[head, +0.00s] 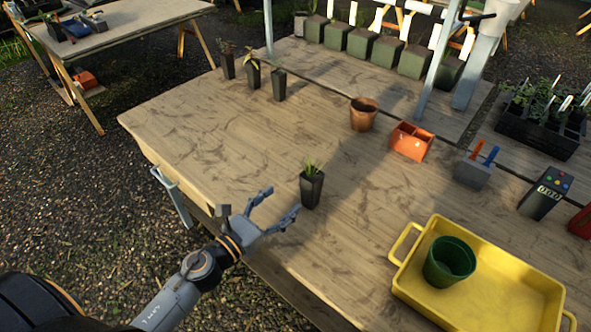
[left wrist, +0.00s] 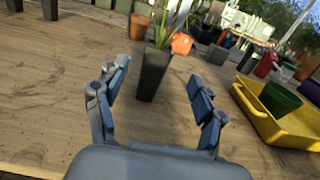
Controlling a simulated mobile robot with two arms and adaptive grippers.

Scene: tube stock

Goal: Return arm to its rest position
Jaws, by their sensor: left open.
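My left gripper (head: 279,207) is open and empty near the table's front edge. A black tube pot with a green plant (head: 312,188) stands upright on the table just beyond its fingertips, apart from them. In the left wrist view the same pot (left wrist: 153,75) shows between and beyond the two open fingers (left wrist: 158,90). My right gripper is in neither view.
The wooden table (head: 220,140) has free room left of the pot. A yellow tray (head: 510,300) with a green pot (head: 449,262) stands at the right. A terracotta pot (head: 363,115), an orange box (head: 411,142) and several black pots (head: 253,74) stand farther back.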

